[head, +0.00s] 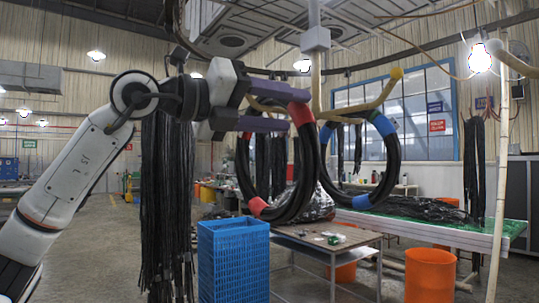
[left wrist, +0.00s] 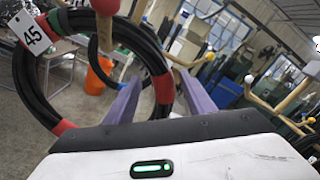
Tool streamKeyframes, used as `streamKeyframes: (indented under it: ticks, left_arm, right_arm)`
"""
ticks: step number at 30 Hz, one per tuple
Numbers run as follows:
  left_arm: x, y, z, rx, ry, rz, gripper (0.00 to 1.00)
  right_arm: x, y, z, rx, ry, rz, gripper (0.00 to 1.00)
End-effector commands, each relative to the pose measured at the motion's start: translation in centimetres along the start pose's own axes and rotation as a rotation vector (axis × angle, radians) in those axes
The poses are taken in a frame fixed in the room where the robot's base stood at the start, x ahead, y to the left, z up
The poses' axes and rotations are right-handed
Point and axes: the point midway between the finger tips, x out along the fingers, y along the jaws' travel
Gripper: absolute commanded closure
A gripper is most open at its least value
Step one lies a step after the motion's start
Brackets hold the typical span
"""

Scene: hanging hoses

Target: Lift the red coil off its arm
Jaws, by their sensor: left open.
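The red coil is a ring of black hose with red bands (head: 310,160), hanging from a wooden arm on the central post. In the left wrist view the coil (left wrist: 152,45) carries a white tag reading 45, and a red knob (left wrist: 105,6) on the arm's end shows inside the ring at the top. My left gripper (head: 301,106) is open, its purple fingers at the coil's upper red band. In the left wrist view that band (left wrist: 163,88) lies between the fingers. The arm's end is partly hidden behind my gripper in the head view. My right gripper is out of view.
A coil with blue bands (head: 391,160) hangs on a yellow-tipped arm (head: 397,74) to the right. Black hose strands (head: 165,190) hang at the left. Below are a blue crate (head: 233,262), a small table (head: 352,240) and an orange bin (head: 430,276).

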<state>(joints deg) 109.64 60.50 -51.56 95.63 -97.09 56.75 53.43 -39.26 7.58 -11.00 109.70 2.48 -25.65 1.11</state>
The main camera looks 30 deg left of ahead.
Motion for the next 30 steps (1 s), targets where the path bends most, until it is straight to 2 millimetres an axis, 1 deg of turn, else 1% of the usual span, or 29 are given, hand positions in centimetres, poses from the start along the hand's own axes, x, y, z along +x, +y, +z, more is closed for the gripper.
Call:
streamKeyframes:
  ticks: [2, 3, 5, 9, 11, 12, 30]
  left_arm:
    - [-0.02, 0.02, -0.02, 0.000, 0.000, 0.000, 0.50]
    - [-0.02, 0.02, -0.02, 0.000, 0.000, 0.000, 0.54]
    - [-0.04, 0.01, -0.02, 0.000, 0.000, 0.000, 0.64]
    - [-0.05, 0.02, -0.02, -0.001, 0.000, 0.000, 0.88]
    - [-0.05, 0.02, -0.02, -0.001, 0.000, 0.000, 0.98]
    - [-0.05, 0.03, -0.02, -0.001, 0.000, 0.000, 1.00]
    - [-0.06, 0.06, -0.03, -0.001, 0.001, 0.001, 1.00]
  right_arm:
    - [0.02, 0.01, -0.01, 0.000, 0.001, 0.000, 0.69]
    - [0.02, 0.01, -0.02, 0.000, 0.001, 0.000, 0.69]
    - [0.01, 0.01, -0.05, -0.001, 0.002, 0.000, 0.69]
    - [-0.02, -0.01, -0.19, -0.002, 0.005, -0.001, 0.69]
    - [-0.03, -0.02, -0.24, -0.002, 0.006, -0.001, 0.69]
    - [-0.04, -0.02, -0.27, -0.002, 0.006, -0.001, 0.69]
    - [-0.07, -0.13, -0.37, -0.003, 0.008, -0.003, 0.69]
